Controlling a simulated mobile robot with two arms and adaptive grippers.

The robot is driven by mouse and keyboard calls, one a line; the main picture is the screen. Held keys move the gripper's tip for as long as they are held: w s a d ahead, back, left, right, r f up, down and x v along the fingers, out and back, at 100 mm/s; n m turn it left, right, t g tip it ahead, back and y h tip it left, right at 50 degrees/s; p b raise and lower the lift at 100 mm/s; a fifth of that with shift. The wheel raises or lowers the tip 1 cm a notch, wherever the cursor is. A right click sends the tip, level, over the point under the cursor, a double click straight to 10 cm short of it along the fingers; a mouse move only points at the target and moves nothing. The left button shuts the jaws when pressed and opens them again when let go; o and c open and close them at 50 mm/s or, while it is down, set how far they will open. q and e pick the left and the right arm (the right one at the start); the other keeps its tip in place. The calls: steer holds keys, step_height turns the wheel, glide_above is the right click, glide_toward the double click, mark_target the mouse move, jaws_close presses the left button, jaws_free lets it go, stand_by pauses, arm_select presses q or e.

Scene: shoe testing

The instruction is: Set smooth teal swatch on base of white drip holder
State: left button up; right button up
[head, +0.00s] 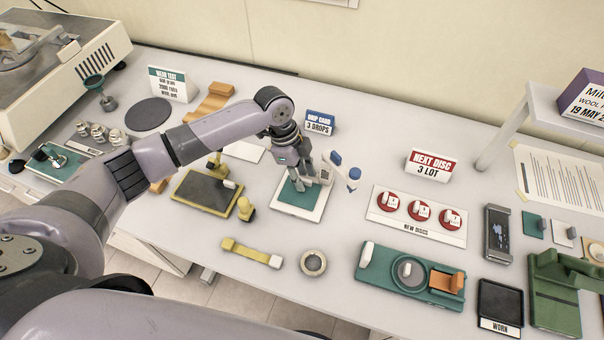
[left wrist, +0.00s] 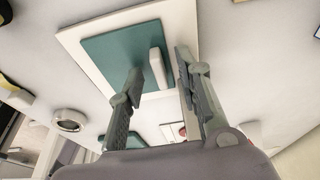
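The teal swatch (head: 301,197) lies flat on the white base (head: 283,212) of the drip holder, in the middle of the table. In the left wrist view the swatch (left wrist: 118,52) shows within the white base (left wrist: 74,42), with an upright white tab (left wrist: 158,70) on it. My left gripper (head: 297,183) is low over the swatch, and its fingers (left wrist: 160,78) stand apart on either side of the tab with visible gaps. In the head view the gripper hides part of the swatch. My right gripper is not in view.
A dark tray with a yellow rim (head: 205,192) lies to the left. The new-discs board (head: 415,230) is to the right.

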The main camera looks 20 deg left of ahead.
arm_select(q)
steer(key=v, duration=1.2)
stand_by(0.3)
